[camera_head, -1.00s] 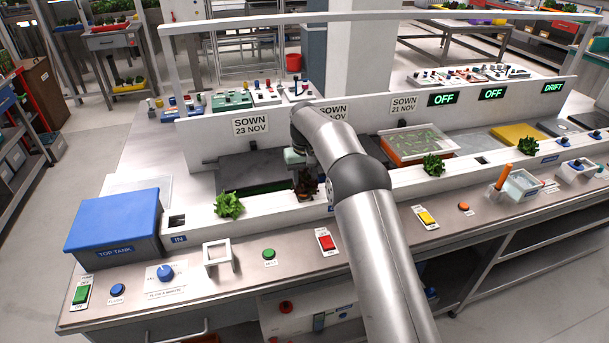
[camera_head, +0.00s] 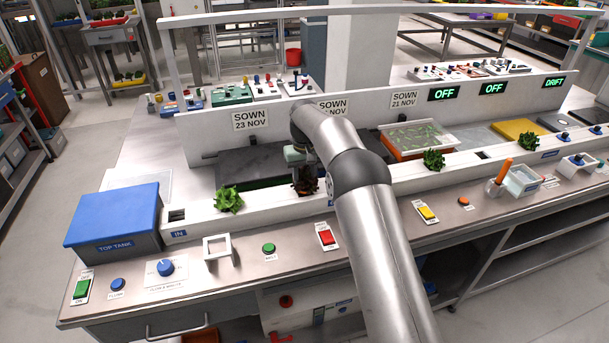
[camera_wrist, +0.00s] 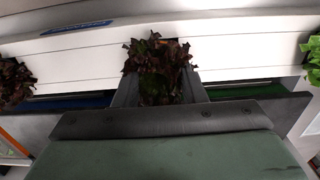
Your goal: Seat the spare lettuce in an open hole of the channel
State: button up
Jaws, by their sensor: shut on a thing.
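My gripper (camera_wrist: 158,88) is shut on a dark red lettuce (camera_wrist: 153,60), its leaves spreading above the fingers in the wrist view. In the head view this lettuce (camera_head: 305,181) hangs under my gripper at the white channel (camera_head: 270,203). Its lower part is hidden, so I cannot tell whether it touches the channel or a hole. Green lettuces stand in the channel to the left (camera_head: 228,199) and right (camera_head: 433,160). One open square hole (camera_head: 177,216) is near the channel's left end. Another open hole (camera_head: 481,155) is right of the right green lettuce.
A blue-lidded tank (camera_head: 115,213) stands at the left end. A white square frame (camera_head: 219,248) and several buttons line the front ledge. An orange tray (camera_head: 415,142) lies behind the channel. My arm hides the channel's middle; another dark red lettuce (camera_wrist: 12,78) shows in the wrist view.

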jog(key=shift+f, duration=1)
dwell(2.4)
jog(key=o, duration=1.7)
jog(key=shift+r, duration=0.15)
jog(key=shift+r+p, duration=2.4)
jog(key=shift+r, duration=1.05)
notch_tip(320, 180, up, 12)
jog(key=shift+b, duration=0.45)
